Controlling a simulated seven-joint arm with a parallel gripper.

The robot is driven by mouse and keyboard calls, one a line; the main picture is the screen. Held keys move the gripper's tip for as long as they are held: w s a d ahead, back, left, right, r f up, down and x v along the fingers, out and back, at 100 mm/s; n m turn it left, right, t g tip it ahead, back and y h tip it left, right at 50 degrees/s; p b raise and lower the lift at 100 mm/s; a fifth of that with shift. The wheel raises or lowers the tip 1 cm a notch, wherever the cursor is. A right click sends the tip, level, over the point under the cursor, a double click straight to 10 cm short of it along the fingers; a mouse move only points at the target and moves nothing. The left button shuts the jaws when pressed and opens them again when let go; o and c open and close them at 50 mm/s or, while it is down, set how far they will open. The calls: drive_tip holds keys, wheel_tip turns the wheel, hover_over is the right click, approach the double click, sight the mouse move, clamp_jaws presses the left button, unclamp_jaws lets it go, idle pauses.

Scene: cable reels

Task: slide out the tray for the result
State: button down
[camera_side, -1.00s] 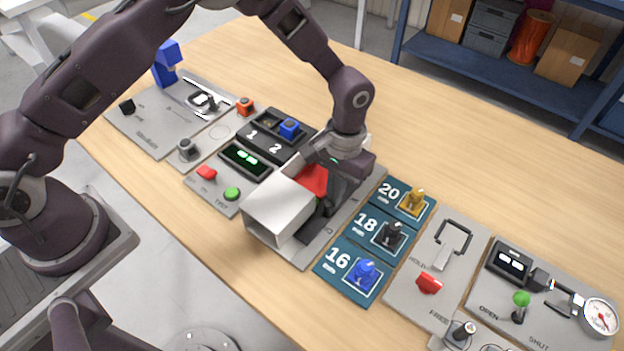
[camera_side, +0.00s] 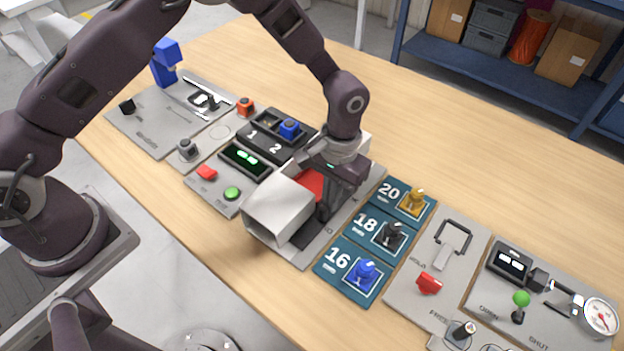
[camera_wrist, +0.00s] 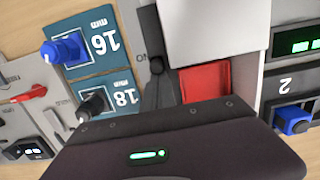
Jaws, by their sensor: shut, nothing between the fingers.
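A white box-shaped housing (camera_side: 285,208) stands on a grey panel at the middle of the table. A red piece (camera_side: 311,182) shows behind its near part; the wrist view also shows the red piece (camera_wrist: 205,82) beside the white housing (camera_wrist: 215,30). I cannot tell which part is the tray. A dark lever-like part (camera_wrist: 157,65) lies along the housing's side, by the letters "ON". My gripper (camera_side: 328,188) is low over the housing's right side, shut and empty. Its fingertips are largely hidden, so contact is unclear.
Blue-green plates marked 20, 18 and 16 (camera_side: 345,280) hold plugs to the right. A panel with red and green buttons (camera_side: 232,193) and a display stands left. A panel with a handle (camera_side: 453,236) and a gauge (camera_side: 600,316) are farther right. The table behind is clear.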

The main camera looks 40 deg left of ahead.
drive_tip(key=shift+s, duration=0.6)
drive_tip(key=c, duration=1.8)
unclamp_jaws()
drive_tip(key=shift+w, duration=0.1)
drive_tip(key=shift+o, duration=0.2)
wheel_tip(320, 180, up, 7)
